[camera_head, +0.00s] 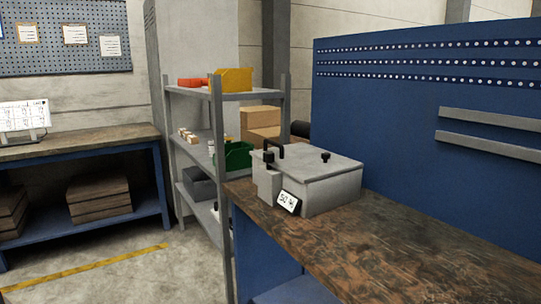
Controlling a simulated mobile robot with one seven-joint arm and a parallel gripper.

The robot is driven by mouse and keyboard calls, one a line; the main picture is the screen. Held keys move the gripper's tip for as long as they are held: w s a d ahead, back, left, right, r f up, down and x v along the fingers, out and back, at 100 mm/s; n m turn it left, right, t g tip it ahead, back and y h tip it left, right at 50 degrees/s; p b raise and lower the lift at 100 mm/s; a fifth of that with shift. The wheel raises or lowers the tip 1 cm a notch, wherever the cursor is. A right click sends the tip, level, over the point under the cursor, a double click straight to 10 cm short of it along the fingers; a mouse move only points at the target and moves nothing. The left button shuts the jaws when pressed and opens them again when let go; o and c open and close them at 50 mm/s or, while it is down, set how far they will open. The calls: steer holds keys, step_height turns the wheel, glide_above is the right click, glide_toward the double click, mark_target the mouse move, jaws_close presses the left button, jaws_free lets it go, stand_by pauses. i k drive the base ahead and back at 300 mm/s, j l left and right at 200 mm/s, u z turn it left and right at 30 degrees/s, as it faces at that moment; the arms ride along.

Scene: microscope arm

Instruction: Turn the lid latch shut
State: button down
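A grey box with a flat lid (312,163) stands on the wooden top of a blue workbench, near the bench's left end. The lid lies down on the box. A black handle or latch (273,149) stands up at the lid's left edge, above a grey block on the box's side. My gripper is not in this view.
The workbench top (420,255) is clear to the right of the box. A blue perforated panel (400,120) rises behind it. A grey shelf rack (220,190) with coloured bins stands close behind and left. The floor (130,270) at left is open.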

mark_target(268, 157)
steer(key=z, duration=0.3)
steer(key=i+j+z, duration=0.15)
steer(key=j+z, duration=0.15)
steer(key=z, duration=0.15)
steer(key=j+z, duration=0.65)
steer(key=j, duration=0.25)
steer(key=i+j+z, duration=0.2)
steer(key=j, duration=1)
steer(key=k+j+z, duration=0.1)
steer(key=j, duration=1.25)
steer(key=i+j, duration=0.15)
steer(key=i, duration=0.3)
steer(key=l+z, duration=0.05)
